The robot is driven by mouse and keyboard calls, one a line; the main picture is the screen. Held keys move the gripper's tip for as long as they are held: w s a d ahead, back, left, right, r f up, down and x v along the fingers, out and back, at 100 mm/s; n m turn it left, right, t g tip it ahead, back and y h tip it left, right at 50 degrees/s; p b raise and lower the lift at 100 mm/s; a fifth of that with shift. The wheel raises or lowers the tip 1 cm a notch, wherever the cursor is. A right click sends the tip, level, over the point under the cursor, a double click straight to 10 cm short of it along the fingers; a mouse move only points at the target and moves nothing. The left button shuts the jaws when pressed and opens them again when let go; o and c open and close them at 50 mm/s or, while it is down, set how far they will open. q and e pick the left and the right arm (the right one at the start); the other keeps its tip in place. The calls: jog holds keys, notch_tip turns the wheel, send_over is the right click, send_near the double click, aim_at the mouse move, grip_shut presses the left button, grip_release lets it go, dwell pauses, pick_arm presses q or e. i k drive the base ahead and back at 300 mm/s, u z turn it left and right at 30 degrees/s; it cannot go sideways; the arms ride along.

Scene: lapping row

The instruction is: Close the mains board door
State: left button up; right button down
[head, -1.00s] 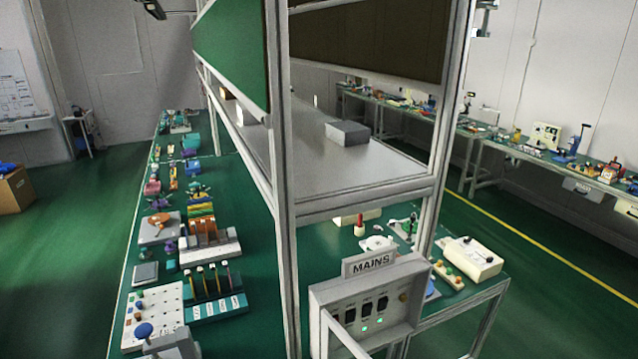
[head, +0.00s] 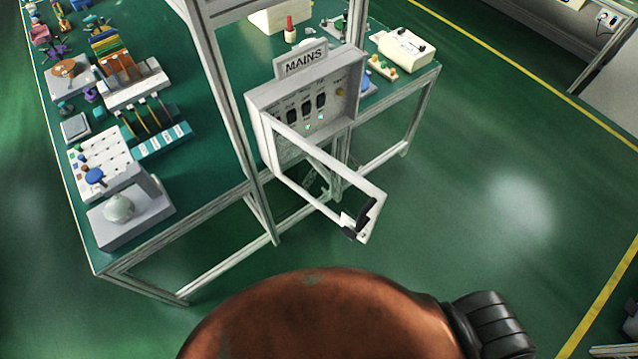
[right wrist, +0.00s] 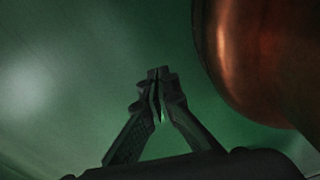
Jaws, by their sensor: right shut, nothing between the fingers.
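The mains board (head: 305,103) is a pale grey box fixed to the end frame of the bench, under a "MAINS" sign (head: 303,60). Dark switches and green lights show on its open face. Its door (head: 318,160) is a light frame hinged at the left side of the box and swung well open towards me. A black handle or latch (head: 366,213) sits near the door's free end. My right gripper (right wrist: 159,75) shows in the right wrist view, shut and empty over green floor, with neither board nor door in that view. My left gripper is in neither view.
The bench (head: 217,178) carries several tools and fixtures, with a grey device (head: 125,210) at its near corner. A white box (head: 405,48) stands right of the board. Green floor (head: 480,200) is clear to the right of the door. Another bench stands at the upper right.

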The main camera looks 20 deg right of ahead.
aim_at(367, 218)
jog(key=u, duration=0.5)
jog(key=k, duration=1.1)
jog(key=z, duration=0.3)
jog(key=i, duration=0.6)
jog(key=z, duration=0.2)
